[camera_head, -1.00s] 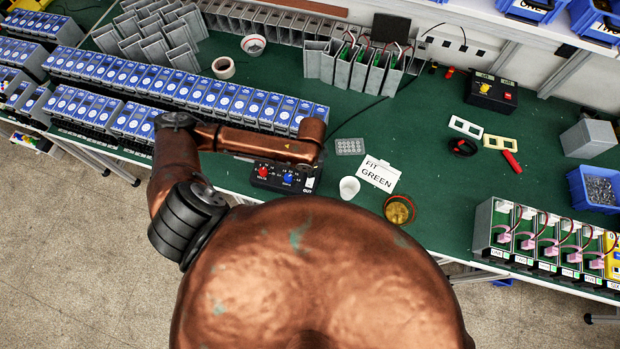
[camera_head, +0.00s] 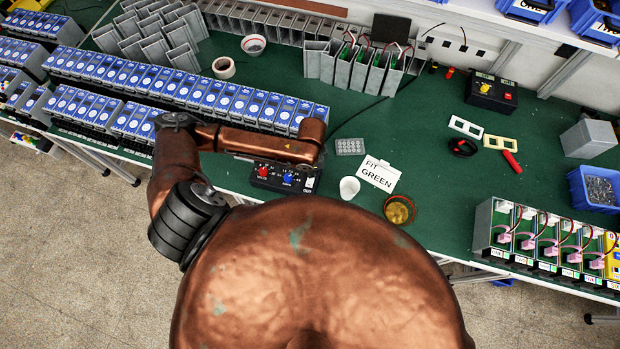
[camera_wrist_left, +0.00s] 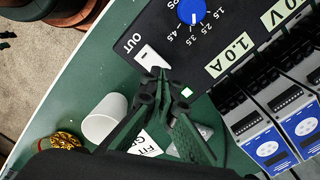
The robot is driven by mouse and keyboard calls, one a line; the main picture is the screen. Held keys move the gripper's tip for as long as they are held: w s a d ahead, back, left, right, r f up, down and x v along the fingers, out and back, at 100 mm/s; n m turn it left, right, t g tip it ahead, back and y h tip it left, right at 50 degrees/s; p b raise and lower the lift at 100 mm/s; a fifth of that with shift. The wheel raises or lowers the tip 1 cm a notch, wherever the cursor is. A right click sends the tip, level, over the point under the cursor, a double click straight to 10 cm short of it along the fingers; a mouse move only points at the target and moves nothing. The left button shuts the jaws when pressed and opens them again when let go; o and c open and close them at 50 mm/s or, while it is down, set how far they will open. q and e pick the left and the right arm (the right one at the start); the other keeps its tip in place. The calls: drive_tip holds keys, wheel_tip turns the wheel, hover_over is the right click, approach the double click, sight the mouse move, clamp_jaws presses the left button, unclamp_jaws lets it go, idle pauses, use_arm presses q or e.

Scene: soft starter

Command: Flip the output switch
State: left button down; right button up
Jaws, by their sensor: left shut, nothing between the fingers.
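A black control box (camera_head: 262,183) with a red and a blue knob sits at the bench's front edge, partly under my left arm. In the left wrist view its face (camera_wrist_left: 215,45) shows a blue dial, a 1.0 A label and the word OUT. A white switch (camera_wrist_left: 150,58) lies beside OUT. My left gripper (camera_wrist_left: 163,75) is shut and empty, its tips right at the switch's lower end; whether they touch cannot be told. A small pale-green square (camera_wrist_left: 187,91) shows near the box's edge. My right gripper is not in view.
A white cup (camera_head: 349,188), a FIT GREEN card (camera_head: 378,174), a grey keypad-like plate (camera_head: 350,146) and a brass-coloured dish (camera_head: 399,210) lie right of the box. Rows of blue-faced units (camera_head: 200,95) stand behind it.

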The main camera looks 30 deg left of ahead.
use_arm(q)
drive_tip(key=shift+f, duration=0.35)
idle(0.5)
drive_tip(key=shift+f+b, duration=0.35)
drive_tip(key=shift+f, duration=0.4)
idle(0.3)
wheel_tip(320, 180, up, 7)
drive_tip(key=p, duration=0.9)
drive_tip(key=shift+r, duration=0.1)
idle(0.6)
